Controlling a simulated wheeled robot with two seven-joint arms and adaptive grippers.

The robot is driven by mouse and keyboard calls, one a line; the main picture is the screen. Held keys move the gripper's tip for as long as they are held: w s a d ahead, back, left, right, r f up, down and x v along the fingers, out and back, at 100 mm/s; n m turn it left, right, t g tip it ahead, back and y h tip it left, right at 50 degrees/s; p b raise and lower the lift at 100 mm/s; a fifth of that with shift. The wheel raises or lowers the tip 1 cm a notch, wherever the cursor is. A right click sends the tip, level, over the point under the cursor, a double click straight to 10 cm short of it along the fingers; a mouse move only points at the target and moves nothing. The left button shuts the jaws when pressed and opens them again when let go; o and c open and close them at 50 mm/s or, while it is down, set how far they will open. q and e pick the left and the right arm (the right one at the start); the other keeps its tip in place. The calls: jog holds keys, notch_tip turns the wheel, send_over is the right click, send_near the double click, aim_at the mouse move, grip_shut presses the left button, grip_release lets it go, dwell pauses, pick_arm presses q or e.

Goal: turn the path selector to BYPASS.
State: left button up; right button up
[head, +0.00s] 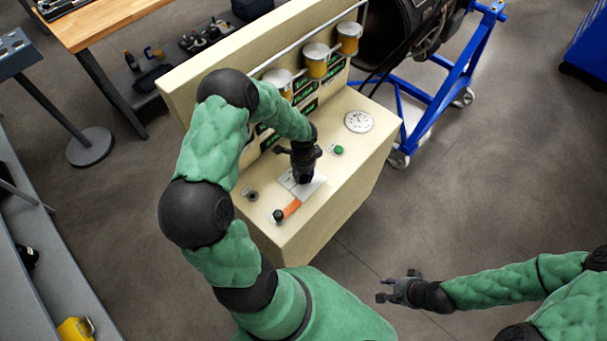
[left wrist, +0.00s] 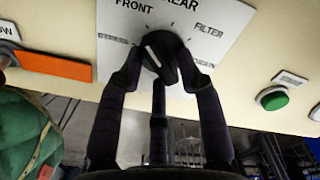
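The path selector (left wrist: 160,57) is a black knob with a white pointer line, on a white plate (left wrist: 225,18) lettered FRONT, REAR and FILTER. A further label at the plate's left is too small to read. The pointer line slants to the upper left, roughly toward FRONT. My left gripper (left wrist: 160,60) has its fingertips around the knob and appears closed on it. In the head view my left gripper (head: 304,174) hides the knob and part of the plate (head: 313,187). My right gripper (head: 398,288) is open and empty over the floor, away from the console.
On the cream console (head: 355,165) an orange-handled lever (head: 290,210) lies left of the plate. A green button (head: 338,150) and a round white dial (head: 358,121) are to the right. A blue stand (head: 440,95) is behind.

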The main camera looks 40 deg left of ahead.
pick_arm(q)
grip_shut()
jog(key=shift+w+f+n+b, duration=0.1)
jog(key=shift+n+b, duration=1)
jog(key=shift+n, duration=0.1)
jog(key=n+b, duration=0.2)
jog(key=shift+n, duration=0.3)
jog(key=shift+w+n+b, duration=0.15)
jog(key=shift+n+b, duration=1)
jog(key=shift+n, duration=0.85)
jog(key=shift+a, duration=0.1)
jog(key=o, duration=0.6)
grip_release()
